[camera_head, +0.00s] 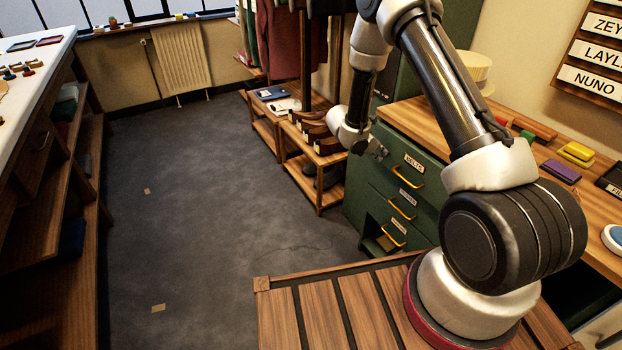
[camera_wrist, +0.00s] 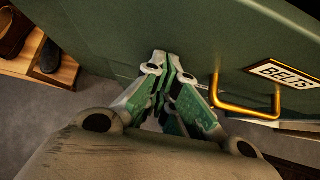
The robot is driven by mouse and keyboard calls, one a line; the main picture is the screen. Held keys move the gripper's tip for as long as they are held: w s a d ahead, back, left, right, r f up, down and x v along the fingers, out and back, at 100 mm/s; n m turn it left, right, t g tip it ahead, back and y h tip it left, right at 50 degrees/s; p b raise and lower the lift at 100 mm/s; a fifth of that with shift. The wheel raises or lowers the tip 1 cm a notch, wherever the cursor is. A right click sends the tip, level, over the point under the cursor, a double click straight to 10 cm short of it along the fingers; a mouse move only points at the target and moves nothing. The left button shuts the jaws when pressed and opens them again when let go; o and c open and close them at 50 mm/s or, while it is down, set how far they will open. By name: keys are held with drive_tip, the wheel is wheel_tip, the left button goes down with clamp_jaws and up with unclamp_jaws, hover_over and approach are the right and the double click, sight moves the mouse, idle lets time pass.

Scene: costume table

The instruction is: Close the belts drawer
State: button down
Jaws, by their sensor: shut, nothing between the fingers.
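The belts drawer (camera_head: 400,172) is the top drawer of a green cabinet, with a white BELTS label and a yellow handle. In the wrist view its green front (camera_wrist: 215,45) fills the top, with the BELTS label (camera_wrist: 285,72) and the brass handle (camera_wrist: 245,108) at the right. My gripper (camera_head: 380,152) is at the left part of this front. In the wrist view my gripper (camera_wrist: 168,62) is shut and empty, its tips at the green front, left of the handle. I cannot tell whether they touch it, or how far the drawer stands out.
Two lower drawers with yellow handles (camera_head: 402,208) (camera_head: 392,236) sit below. A low wooden shelf (camera_head: 320,158) with shoes stands left of the cabinet. The wooden cabinet top (camera_head: 410,112) is above.

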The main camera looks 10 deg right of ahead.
drive_tip(key=shift+w+d, duration=0.2)
drive_tip(key=shift+d, duration=0.4)
drive_tip(key=shift+w+d, duration=0.2)
drive_tip(key=shift+d, duration=0.4)
drive_tip(key=shift+d+r, duration=0.1)
